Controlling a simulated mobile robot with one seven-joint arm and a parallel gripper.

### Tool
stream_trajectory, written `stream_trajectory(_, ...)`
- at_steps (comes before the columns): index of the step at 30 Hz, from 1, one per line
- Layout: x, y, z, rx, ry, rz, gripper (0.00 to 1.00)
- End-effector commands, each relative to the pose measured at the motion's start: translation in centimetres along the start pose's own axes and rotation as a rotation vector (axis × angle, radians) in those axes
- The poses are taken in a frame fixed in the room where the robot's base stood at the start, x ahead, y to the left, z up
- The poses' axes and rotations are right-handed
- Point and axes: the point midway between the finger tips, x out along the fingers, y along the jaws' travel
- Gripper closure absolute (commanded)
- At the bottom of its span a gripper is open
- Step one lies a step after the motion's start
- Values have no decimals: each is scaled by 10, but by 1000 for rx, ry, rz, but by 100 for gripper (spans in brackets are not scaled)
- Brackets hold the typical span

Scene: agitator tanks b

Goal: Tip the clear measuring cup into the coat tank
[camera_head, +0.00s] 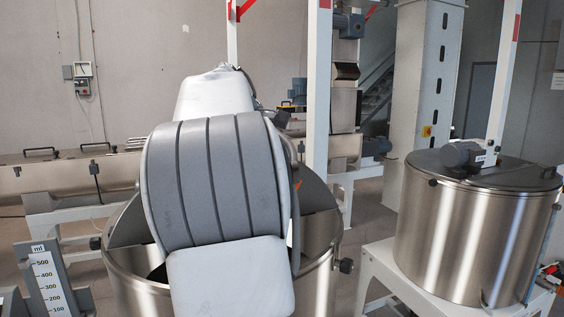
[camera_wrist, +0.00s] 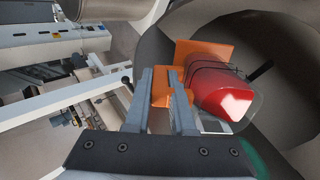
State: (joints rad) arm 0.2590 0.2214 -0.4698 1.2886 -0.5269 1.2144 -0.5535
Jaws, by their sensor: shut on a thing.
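My gripper (camera_wrist: 163,78) is shut on an orange block that serves as a grip on the clear measuring cup (camera_wrist: 215,125) in the wrist view. The cup holds a red filling (camera_wrist: 222,92) and has dark lines across it. It lies over the round grey interior of a tank (camera_wrist: 285,75). I cannot tell its exact tilt or whether anything is flowing out. In the head view, a steel tank (camera_head: 318,275) with a partly open top stands below my arm. My arm hides the gripper, the cup and most of the opening there. I can read no name on this tank.
A second steel tank (camera_head: 470,235) with a closed lid and a motor (camera_head: 462,156) stands on a white frame at the right. A graduated ml scale (camera_head: 48,280) stands at the lower left. A white post (camera_head: 317,100) rises behind the middle tank.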

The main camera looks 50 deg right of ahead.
Motion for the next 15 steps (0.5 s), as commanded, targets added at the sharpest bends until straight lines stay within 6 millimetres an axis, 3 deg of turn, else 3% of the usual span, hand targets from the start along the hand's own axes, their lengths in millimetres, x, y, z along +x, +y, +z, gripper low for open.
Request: stream_trajectory(15, -3, 1, 0, 2, 2, 43, 100)
